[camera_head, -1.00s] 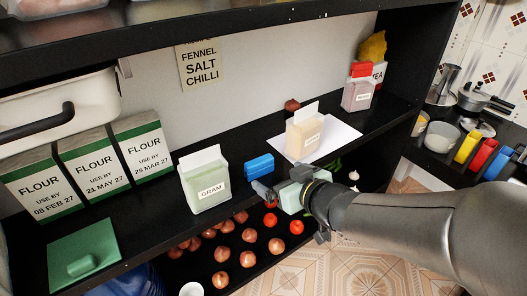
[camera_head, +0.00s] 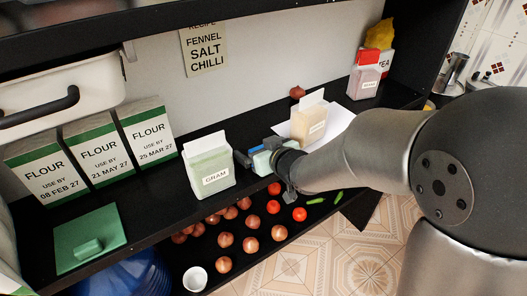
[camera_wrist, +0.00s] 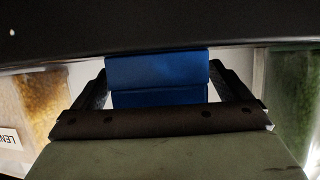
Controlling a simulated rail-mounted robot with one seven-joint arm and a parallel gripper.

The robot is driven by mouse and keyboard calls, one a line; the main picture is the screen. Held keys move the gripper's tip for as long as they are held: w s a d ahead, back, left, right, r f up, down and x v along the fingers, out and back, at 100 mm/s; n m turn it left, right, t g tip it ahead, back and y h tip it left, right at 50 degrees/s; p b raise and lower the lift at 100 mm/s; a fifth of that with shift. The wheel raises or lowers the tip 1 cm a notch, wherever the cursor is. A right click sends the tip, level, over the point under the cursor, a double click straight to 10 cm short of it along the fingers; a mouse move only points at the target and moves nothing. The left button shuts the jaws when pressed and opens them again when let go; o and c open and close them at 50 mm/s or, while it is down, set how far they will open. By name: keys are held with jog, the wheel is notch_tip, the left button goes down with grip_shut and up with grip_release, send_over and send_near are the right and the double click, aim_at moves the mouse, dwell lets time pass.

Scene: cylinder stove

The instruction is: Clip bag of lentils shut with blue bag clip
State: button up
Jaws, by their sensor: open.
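The bag of lentils (camera_head: 308,128), a pale pouch with orange contents and an upright white top, stands on the black shelf. It also shows at the left of the wrist view (camera_wrist: 35,95), its label partly cut off. The blue bag clip (camera_head: 272,142) lies on the shelf between this bag and the gram bag, partly hidden by my gripper (camera_head: 258,152). In the wrist view, the blue clip (camera_wrist: 157,72) lies between my two dark fingers, with small gaps on both sides. My gripper is open around it.
The green gram bag (camera_head: 208,168) stands close to the left of my gripper. A white sheet (camera_head: 342,117) lies by the lentils. Flour packets (camera_head: 98,160) and a green lid (camera_head: 90,240) are left. Onions and tomatoes (camera_head: 274,207) fill the lower shelf.

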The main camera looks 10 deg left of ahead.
jog(key=c, duration=1)
jog(key=shift+c, duration=0.2)
jog(key=shift+r, duration=0.55)
notch_tip(320, 180, up, 2)
jog(key=shift+r, duration=0.25)
jog(key=r+p+v, duration=0.1)
jog(key=p+v, duration=0.1)
jog(key=v, duration=0.6)
jog(key=a+r+p+v, duration=0.1)
jog(key=r+p+v, duration=0.1)
jog(key=v, duration=0.6)
jog(key=shift+r+p, duration=0.2)
jog(key=shift+p, duration=0.2)
